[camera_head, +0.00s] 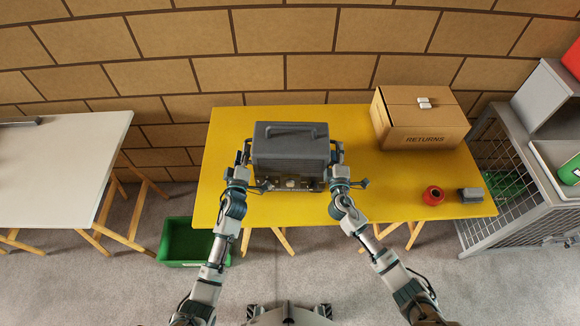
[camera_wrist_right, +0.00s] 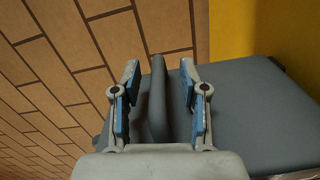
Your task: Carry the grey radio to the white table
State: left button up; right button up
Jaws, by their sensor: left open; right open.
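The grey radio (camera_head: 290,150) stands on the yellow table (camera_head: 225,130), with a raised bar along its top. My left gripper (camera_head: 244,158) is open at the radio's left side. My right gripper (camera_head: 336,156) is open at its right side. In the right wrist view, the open fingers of the right gripper (camera_wrist_right: 158,95) stand on either side of a grey upright part of the radio (camera_wrist_right: 157,100), with gaps showing. Contact on the left side cannot be told. The white table (camera_head: 60,165) stands at the far left, its visible top mostly bare.
A green crate (camera_head: 185,243) is on the floor between the tables. A grey wire cage (camera_head: 515,190) stands right.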

pick_arm(q)
jog(key=shift+d, duration=0.1)
jog(key=c, duration=0.6)
pick_arm(e)
jog(key=c, duration=0.6)
pick_arm(q)
grip_shut()
pick_arm(e)
jog(key=shift+d, duration=0.1)
grip_shut()
pick_arm(q)
jog(key=shift+s+d, duration=0.1)
jog(key=shift+f, duration=0.1)
pick_arm(e)
jog(key=shift+d+f, duration=0.1)
jog(key=shift+r, duration=0.2)
